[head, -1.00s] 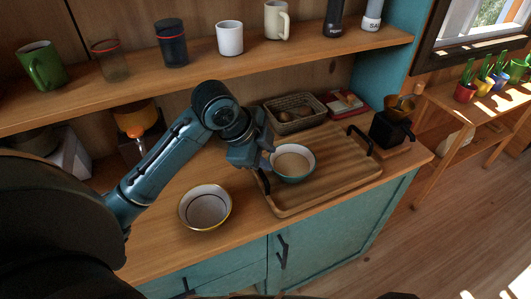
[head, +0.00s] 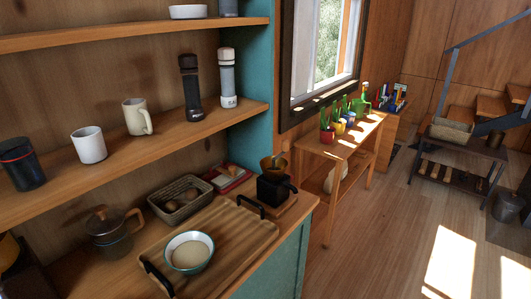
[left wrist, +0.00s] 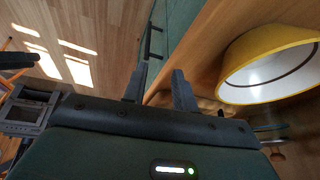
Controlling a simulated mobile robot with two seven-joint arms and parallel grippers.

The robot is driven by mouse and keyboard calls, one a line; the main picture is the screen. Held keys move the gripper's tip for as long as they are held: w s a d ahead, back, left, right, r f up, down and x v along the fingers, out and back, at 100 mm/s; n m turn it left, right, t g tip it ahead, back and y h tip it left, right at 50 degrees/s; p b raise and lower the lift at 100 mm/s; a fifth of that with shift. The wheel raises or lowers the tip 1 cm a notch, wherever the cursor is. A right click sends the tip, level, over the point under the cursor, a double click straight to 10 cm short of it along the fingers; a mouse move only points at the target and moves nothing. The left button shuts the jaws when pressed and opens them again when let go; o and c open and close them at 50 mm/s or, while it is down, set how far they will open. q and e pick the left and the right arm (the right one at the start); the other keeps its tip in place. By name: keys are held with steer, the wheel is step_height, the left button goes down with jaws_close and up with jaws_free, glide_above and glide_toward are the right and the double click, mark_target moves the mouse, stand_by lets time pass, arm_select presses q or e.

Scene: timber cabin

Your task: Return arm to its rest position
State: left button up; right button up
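My left gripper (left wrist: 158,82) shows only in the left wrist view. Its two dark fingers are apart with nothing between them. It is at the counter's front edge, beside a yellow bowl (left wrist: 240,55) with a white inside and apart from it. The teal bowl (head: 177,260) with tan contents stands on the wooden tray (head: 238,225) in the head view, with no gripper near it. Neither arm shows in the head view, and my right gripper is in neither view.
A wicker basket (head: 190,211), a glass pot (head: 108,240) and a black grinder (head: 273,190) stand around the tray. Shelves with mugs hang above. A plant table (head: 345,142) stands beyond. The floor (head: 390,235) on the right is open. A teal cabinet front (left wrist: 178,25) is near the left gripper.

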arm_select(q)
steer(key=s+a+f+n+y, duration=0.1)
steer(key=s+f+n, duration=0.1)
steer(key=s+n, duration=0.3)
steer(key=w+d+f+m+t+h, duration=0.1)
steer(key=w+d+f+t, duration=0.1)
steer(key=f, duration=0.3)
steer(key=w+d+f+m+t+h, duration=0.1)
steer(key=w+d+f+t, duration=0.1)
steer(key=f, duration=0.3)
steer(key=shift+d+t, duration=0.55)
steer(key=shift+t, duration=0.25)
steer(key=shift+a, duration=0.15)
